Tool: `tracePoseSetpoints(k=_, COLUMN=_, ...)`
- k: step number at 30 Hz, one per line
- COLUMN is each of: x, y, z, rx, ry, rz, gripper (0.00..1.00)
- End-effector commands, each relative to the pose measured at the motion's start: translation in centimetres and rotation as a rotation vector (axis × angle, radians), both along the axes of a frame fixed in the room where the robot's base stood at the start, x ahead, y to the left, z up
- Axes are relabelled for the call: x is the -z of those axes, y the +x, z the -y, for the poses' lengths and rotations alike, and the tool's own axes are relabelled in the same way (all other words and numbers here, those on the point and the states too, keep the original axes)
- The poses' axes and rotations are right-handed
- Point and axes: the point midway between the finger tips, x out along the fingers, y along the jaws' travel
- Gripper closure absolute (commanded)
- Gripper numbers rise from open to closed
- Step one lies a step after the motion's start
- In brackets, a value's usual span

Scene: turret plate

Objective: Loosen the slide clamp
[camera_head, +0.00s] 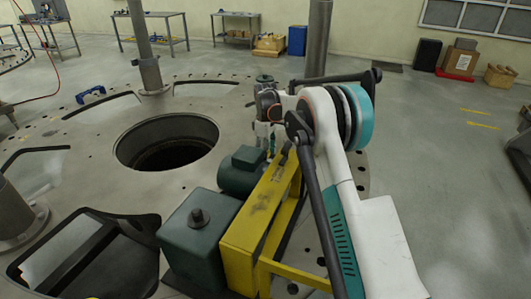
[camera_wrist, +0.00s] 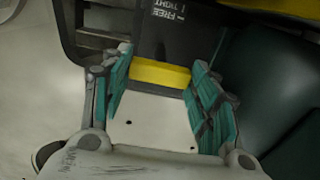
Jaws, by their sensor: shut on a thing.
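In the wrist view a dark plate (camera_wrist: 170,38) carries white lettering that reads FREE and TIGHT, with a small mark between. Below it a yellow bar (camera_wrist: 160,74), which looks like the slide clamp's handle, lies crosswise between my fingers. My gripper (camera_wrist: 160,62) has a teal-padded finger at each end of this bar and is shut on it. A pale surface with small dark holes shows between the fingers.
A yellow frame (camera_head: 262,215) with a green motor (camera_head: 242,172) and a dark green box (camera_head: 200,232) stands close to my arm. The round plate (camera_head: 85,160) has a large open hole (camera_head: 168,148) and metal posts (camera_head: 142,45). Open floor lies at right.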

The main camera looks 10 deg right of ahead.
Motion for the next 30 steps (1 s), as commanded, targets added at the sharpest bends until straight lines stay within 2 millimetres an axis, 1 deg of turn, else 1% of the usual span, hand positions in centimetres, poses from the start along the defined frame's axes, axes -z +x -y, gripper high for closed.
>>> tracePoseSetpoints(k=14, x=0.02, y=0.0, z=0.02, rx=-0.014, ry=0.0, rz=0.0, gripper=0.69)
tracePoseSetpoints(k=15, x=0.02, y=0.0, z=0.02, rx=-0.014, ry=0.0, rz=0.0, gripper=0.38)
tracePoseSetpoints(k=17, x=0.02, y=0.0, z=0.02, rx=-0.013, ry=0.0, rz=0.0, gripper=0.25)
tracePoseSetpoints(k=27, x=-0.03, y=0.0, z=0.01, rx=-0.012, ry=0.0, rz=0.0, gripper=0.25)
tracePoseSetpoints(k=30, x=-0.47, y=0.01, z=0.01, rx=-0.012, ry=0.0, rz=0.0, gripper=0.25)
